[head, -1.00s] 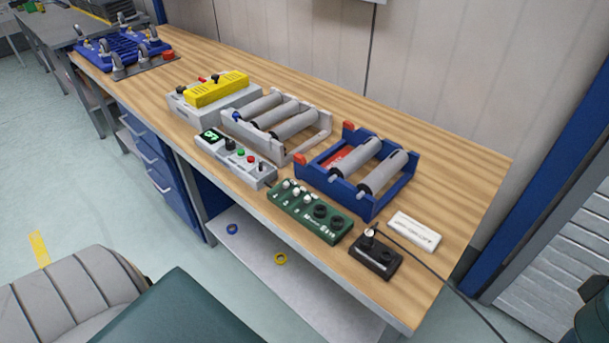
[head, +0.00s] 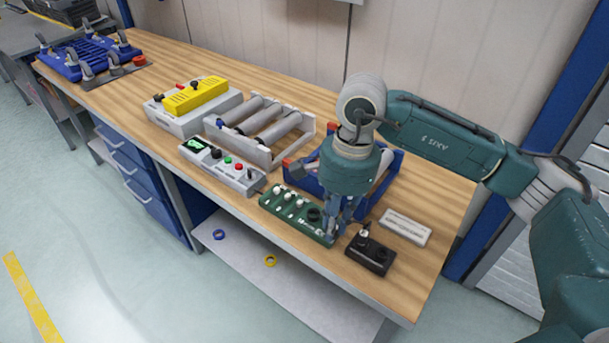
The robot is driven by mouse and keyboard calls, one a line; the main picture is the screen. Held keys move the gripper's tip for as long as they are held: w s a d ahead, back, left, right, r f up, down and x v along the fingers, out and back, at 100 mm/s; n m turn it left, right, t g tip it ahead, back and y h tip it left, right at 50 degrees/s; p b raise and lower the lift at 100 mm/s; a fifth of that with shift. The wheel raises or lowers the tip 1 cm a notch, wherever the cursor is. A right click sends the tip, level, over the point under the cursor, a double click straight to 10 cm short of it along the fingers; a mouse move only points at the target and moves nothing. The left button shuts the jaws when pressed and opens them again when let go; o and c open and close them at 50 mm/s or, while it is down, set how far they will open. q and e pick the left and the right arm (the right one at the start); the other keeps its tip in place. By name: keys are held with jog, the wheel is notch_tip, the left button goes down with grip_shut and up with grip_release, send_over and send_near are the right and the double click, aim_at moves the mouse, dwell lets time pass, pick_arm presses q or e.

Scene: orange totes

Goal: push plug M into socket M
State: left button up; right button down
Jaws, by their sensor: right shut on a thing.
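A green box (head: 286,211) stands near the front edge of the bench, with light knobs on its left part. A dark round socket (head: 314,214) shows on its right part; a second is mostly hidden by my right gripper. I cannot read which is socket M. My right gripper (head: 333,236) points down at the right end of the green box. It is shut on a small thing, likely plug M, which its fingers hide. I cannot tell whether the plug touches a socket. My left gripper is not in view.
A black block (head: 372,260) with a small upright part stands right of the gripper, with a white labelled bar (head: 406,227) behind it. A blue roller frame (head: 310,182) is behind my arm. A grey control box (head: 219,167) stands to the left. Bare bench lies at the right.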

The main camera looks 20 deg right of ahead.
jog(key=w+m+t+h+p, duration=0.15)
jog(key=w+m, duration=0.45)
jog(key=m, duration=0.8)
jog(key=w+m+p, duration=0.3)
jog(key=w+m, duration=0.4)
jog(key=m, duration=0.8)
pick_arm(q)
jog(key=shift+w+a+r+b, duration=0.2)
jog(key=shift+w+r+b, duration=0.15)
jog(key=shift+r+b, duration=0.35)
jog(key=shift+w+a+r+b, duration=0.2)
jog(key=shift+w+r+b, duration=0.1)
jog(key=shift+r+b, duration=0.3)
pick_arm(e)
jog(key=shift+h, duration=0.25)
jog(key=shift+a+f, duration=0.15)
jog(key=shift+f, duration=2.65)
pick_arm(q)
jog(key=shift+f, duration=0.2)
pick_arm(e)
jog(key=shift+f, duration=0.2)
pick_arm(q)
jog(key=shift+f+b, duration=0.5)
jog(key=shift+b, duration=0.2)
pick_arm(e)
jog(key=shift+f, duration=0.65)
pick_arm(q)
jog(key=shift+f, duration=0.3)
pick_arm(e)
jog(key=shift+f, duration=0.3)
